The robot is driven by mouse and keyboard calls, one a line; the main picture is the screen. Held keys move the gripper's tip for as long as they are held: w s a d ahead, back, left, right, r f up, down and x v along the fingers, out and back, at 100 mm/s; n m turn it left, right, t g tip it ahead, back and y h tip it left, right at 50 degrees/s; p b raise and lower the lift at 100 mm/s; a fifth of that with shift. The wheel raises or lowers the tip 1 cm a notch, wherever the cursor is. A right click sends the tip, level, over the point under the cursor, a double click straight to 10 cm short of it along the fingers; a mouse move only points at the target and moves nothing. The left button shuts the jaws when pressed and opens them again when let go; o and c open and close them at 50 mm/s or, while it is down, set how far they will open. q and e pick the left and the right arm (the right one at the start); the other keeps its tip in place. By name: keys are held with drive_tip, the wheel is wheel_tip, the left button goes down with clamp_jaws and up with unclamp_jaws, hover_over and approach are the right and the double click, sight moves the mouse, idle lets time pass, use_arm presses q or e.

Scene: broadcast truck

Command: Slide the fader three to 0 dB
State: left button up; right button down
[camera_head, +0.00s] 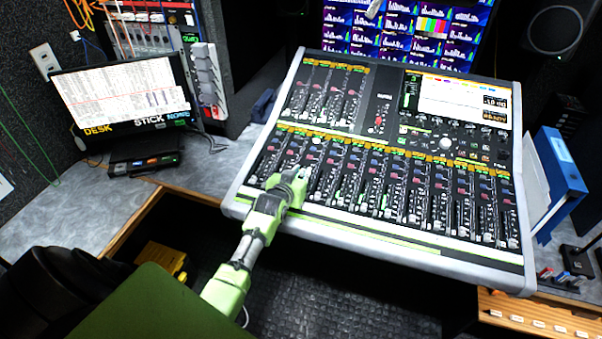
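The mixing console (390,235) stands on the desk, tilted in the picture, with a long lower row of channel strips and faders. My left gripper (299,174) reaches up from the bottom left over the left end of the lower fader row. Its fingers are dark and small against the strips, so I cannot tell whether they are open or shut, or whether they touch a fader cap. Fader three lies in this left part of the row; the gripper covers some of it, and its cap and scale cannot be made out. My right gripper is not in view.
A monitor (120,90) and a black box (145,154) stand at the left. A blue binder (560,172) stands close to the console's right side. A wall of screens (395,45) is behind it. The desk has bare room (80,215) at left.

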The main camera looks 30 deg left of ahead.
use_arm(q)
drive_tip(key=v, duration=1.2)
drive_tip(key=shift+s, duration=0.1)
idle(0.4)
